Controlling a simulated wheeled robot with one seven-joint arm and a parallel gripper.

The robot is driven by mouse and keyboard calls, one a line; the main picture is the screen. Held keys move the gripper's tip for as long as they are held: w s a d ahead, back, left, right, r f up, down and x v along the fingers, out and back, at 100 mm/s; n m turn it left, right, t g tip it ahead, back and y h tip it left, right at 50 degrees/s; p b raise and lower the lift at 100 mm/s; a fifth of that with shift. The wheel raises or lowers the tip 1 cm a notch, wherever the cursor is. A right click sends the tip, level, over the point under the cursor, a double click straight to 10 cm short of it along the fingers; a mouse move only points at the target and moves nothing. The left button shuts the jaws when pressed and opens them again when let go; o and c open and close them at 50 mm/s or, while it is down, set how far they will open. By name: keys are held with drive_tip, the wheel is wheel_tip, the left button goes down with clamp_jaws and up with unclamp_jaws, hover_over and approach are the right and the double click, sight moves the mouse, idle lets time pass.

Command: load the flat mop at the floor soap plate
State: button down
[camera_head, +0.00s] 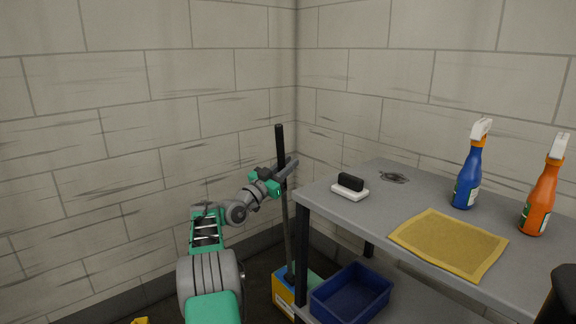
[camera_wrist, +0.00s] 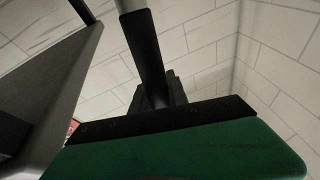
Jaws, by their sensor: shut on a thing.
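The flat mop shows as an upright pole with a black upper part (camera_head: 280,143) and a grey lower part (camera_head: 290,235), near the wall corner in the head view. My gripper (camera_head: 284,176) is shut on the pole at its black part. In the wrist view a black and grey bar, apparently the mop's handle (camera_wrist: 146,52), runs up from my gripper. The pole's lower end reaches a yellow box (camera_head: 284,291) on the floor, with some green at its top. I cannot tell whether it stands in or behind the box. The mop head and any floor soap plate cannot be made out.
A grey table (camera_head: 390,205) stands close to the right of the pole. It bears a black-and-white brush (camera_head: 350,190), a yellow cloth (camera_head: 448,243), a blue spray bottle (camera_head: 467,180) and an orange one (camera_head: 541,198). A blue bin (camera_head: 350,294) sits below. Brick walls close the corner.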

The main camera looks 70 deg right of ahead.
wheel_tip(320, 180, up, 7)
drive_tip(key=p, duration=0.2)
drive_tip(key=shift+p, duration=0.35)
drive_tip(key=shift+r, duration=0.1)
idle(0.4)
